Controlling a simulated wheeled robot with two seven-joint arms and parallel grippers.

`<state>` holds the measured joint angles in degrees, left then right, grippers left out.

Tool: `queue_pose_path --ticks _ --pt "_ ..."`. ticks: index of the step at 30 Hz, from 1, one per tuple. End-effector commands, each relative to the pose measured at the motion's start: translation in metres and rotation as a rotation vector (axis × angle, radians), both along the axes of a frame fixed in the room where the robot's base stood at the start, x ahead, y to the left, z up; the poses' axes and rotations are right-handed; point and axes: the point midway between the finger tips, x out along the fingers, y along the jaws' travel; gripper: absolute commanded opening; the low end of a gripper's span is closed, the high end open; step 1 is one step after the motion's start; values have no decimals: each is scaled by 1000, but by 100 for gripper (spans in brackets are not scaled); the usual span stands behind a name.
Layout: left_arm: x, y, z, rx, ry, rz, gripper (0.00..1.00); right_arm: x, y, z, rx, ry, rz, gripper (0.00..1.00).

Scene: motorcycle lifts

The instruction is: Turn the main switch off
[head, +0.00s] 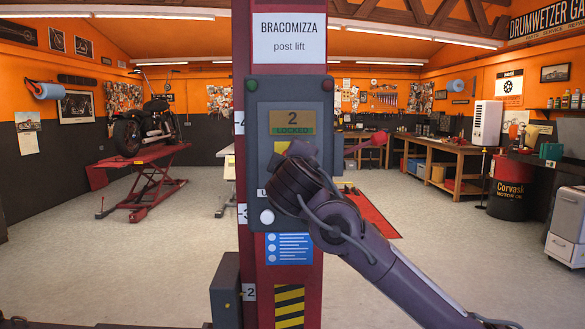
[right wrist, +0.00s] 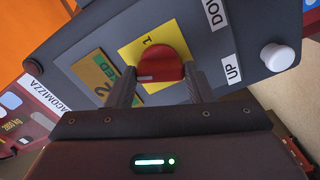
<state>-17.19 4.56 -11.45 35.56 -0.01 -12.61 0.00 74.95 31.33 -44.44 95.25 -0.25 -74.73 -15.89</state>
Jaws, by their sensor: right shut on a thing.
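The main switch is a red rotary knob (right wrist: 158,66) on a yellow plate (right wrist: 128,54) marked "1", seen in the right wrist view. My right gripper (right wrist: 160,78) is shut on the knob, one finger on each side. In the head view my right gripper (head: 300,152) covers the knob, and only a sliver of the yellow plate (head: 281,147) shows. The plate is on the grey control box (head: 262,105) of the post lift. The box display (head: 293,122) reads "2 LOCKED". My left gripper is not in view.
A white button (right wrist: 280,57) is near the UP label on the box. The red post (head: 242,50) bears the box. A red-knobbed lever (head: 378,139) sticks out to its right. A motorcycle (head: 145,127) stands on a red lift (head: 140,155) at left. Floor on both sides is mostly clear.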

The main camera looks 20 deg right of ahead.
Motion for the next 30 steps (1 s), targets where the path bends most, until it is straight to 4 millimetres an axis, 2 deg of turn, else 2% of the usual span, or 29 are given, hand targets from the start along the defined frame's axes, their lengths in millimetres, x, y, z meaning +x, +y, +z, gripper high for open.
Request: queue_pose_path --ticks 6,15,30 --pt "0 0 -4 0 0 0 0 0 0 0 -176 49 1 24" --pt "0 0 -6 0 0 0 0 0 0 0 -340 96 1 24" --pt "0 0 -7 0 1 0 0 0 1 -1 -410 119 1 24"
